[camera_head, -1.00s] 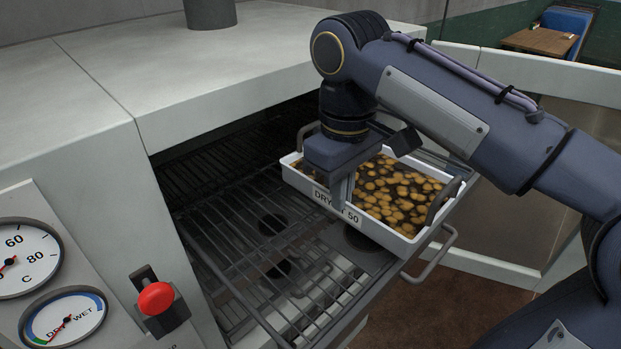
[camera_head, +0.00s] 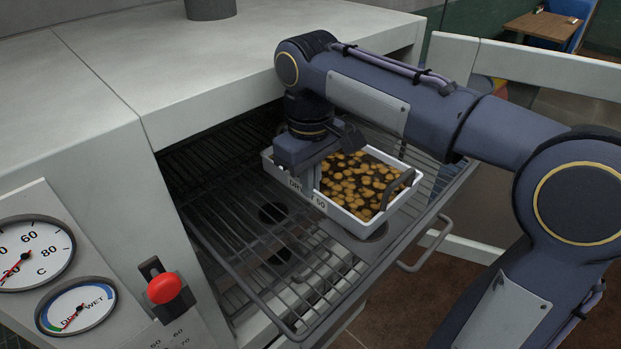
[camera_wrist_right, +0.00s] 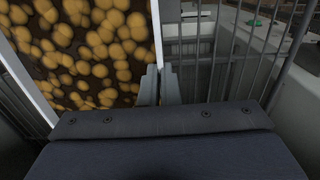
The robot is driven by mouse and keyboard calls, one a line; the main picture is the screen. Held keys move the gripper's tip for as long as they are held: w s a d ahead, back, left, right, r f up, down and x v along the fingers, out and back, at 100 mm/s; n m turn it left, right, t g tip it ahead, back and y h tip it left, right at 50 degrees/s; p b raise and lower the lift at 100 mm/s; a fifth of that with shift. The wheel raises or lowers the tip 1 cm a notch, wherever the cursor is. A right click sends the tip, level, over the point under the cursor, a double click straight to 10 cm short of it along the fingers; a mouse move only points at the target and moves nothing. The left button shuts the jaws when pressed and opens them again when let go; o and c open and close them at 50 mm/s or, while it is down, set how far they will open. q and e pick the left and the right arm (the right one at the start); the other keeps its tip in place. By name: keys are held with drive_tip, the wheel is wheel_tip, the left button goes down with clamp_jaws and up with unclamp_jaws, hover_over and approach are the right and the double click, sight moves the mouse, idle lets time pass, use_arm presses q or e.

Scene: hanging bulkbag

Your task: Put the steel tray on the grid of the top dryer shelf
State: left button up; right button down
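The steel tray (camera_head: 346,211) is a pale rectangular box with dark handles and a label reading roughly "DRY AT 50". It is full of round yellow-brown pieces and looks level. It is over the far part of the pulled-out wire grid of the dryer shelf (camera_head: 262,262); I cannot tell whether it touches the wires. My right gripper (camera_head: 308,178) points down at the tray's near left wall. In the right wrist view its fingers (camera_wrist_right: 159,86) are closed on the tray's rim (camera_wrist_right: 157,35). My left gripper is not in view.
The pale dryer housing (camera_head: 95,130) surrounds the opening on the left and above. A red knob (camera_head: 164,288) and two dials are on its front. A metal handle (camera_head: 430,247) sits at the shelf's right edge. The grid's near left part is bare. An open door stands at right.

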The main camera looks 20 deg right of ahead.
drive_tip(key=shift+f, duration=0.2)
drive_tip(key=c, duration=1.7)
unclamp_jaws()
drive_tip(key=shift+r, duration=0.25)
wheel_tip(320, 180, up, 12)
drive_tip(key=shift+a+f+p, duration=0.1)
drive_tip(key=shift+p, duration=0.6)
drive_tip(key=shift+s, duration=0.15)
